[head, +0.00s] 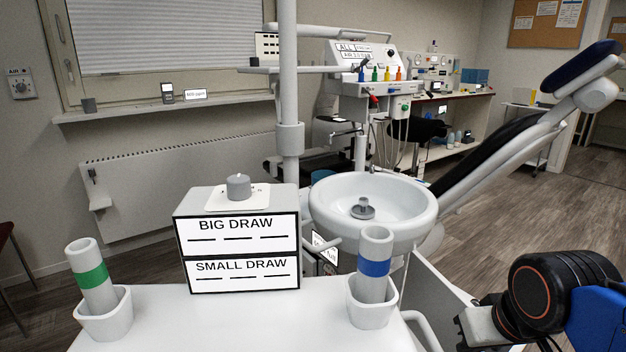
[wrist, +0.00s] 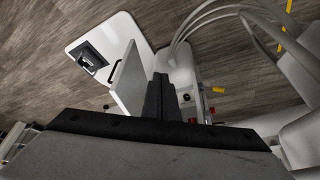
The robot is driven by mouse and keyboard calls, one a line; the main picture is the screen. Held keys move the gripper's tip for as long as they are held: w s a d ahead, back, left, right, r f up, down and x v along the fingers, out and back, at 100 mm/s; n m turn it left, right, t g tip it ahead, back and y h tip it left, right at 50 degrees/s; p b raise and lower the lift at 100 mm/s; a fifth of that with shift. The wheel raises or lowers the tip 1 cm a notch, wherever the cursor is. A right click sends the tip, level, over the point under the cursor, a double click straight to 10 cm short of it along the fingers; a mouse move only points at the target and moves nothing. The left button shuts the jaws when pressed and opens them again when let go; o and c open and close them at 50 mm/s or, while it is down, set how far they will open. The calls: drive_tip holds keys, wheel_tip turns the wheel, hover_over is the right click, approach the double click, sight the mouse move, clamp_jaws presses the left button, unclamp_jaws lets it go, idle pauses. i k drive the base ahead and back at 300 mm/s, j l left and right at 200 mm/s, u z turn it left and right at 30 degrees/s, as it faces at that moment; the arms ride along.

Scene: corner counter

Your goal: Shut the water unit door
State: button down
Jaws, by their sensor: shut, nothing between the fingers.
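In the wrist view, a pale flat panel with a dark handle bar, which looks like the water unit door (wrist: 130,82), stands out at an angle, apparently open. My gripper (wrist: 161,80) has its two dark fingers together, with nothing held. The fingers are just right of the door in the picture; I cannot tell whether they touch it. The white unit body is partly hidden behind the fingers. In the head view, my dark wrist shows at the lower right, but the fingertips and door cannot be made out clearly.
A white floor plate (wrist: 112,38) with a black pedal (wrist: 88,56) lies beyond the door. Grey hoses (wrist: 222,12) curve at the upper right. In the head view, the basin (head: 335,225) and dental chair (head: 490,155) stand ahead.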

sight(425, 291)
drive_tip(key=i+l, duration=0.1)
drive_tip(key=l, duration=0.4)
drive_tip(key=i+l, duration=0.1)
drive_tip(key=l, duration=0.4)
drive_tip(key=i+l, duration=0.1)
drive_tip(key=l, duration=0.4)
drive_tip(key=i+l, duration=0.1)
drive_tip(key=l, duration=0.9)
drive_tip(key=i+l+u, duration=0.1)
drive_tip(key=l+u, duration=0.35)
drive_tip(key=l, duration=0.25)
drive_tip(key=l+u, duration=0.45)
drive_tip(key=l, duration=0.25)
drive_tip(key=u, duration=0.75)
drive_tip(key=k+u, duration=0.1)
drive_tip(key=k, duration=0.35)
